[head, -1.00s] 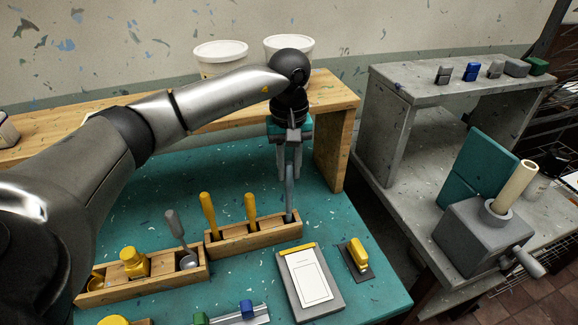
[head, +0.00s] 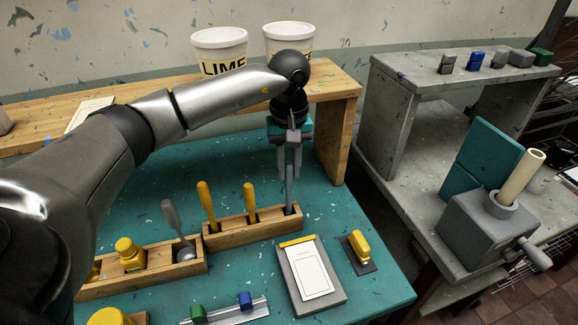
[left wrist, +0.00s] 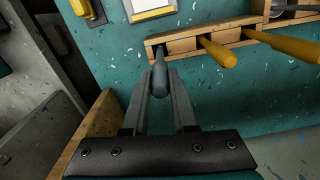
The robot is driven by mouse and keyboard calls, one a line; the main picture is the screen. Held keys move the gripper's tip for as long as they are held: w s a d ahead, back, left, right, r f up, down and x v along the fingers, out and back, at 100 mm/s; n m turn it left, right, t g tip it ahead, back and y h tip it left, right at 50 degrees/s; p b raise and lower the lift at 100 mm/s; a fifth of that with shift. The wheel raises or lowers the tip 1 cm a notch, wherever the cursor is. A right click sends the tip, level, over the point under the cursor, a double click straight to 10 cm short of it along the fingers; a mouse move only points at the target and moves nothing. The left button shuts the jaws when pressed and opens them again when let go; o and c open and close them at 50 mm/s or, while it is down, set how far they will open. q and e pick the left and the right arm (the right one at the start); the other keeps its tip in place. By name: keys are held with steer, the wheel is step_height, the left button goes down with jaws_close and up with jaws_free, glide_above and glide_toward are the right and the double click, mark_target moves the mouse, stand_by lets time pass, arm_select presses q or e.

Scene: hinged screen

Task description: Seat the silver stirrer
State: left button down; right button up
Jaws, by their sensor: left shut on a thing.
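My left gripper (head: 289,165) points down over the right end of the wooden rack (head: 240,233). It is shut on the grey-silver stirrer (head: 289,197), which stands nearly upright. The stirrer's lower end is at the rack's rightmost slot, and I cannot tell how deep it sits. In the left wrist view the stirrer (left wrist: 160,82) lies between the fingertips, in front of the rack's end (left wrist: 155,48). Two yellow-handled tools (head: 207,202) stand in the same rack, to the left. My right gripper is not in view.
A second wooden rack (head: 100,291) to the left holds a yellow-capped jar (head: 130,254) and a grey-handled spoon (head: 172,222). A clipboard (head: 312,278) and yellow stapler-like object (head: 359,246) lie in front. Wooden shelf leg (head: 335,140) stands close behind the gripper.

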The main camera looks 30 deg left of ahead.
arm_select(q)
steer(key=shift+f+b, duration=0.3)
steer(key=shift+f, duration=0.15)
steer(key=c, duration=0.6)
jaws_free()
steer(key=shift+c, duration=0.2)
step_height(320, 180, up, 15)
steer(key=shift+r, duration=0.15)
steer(key=shift+s, duration=0.1)
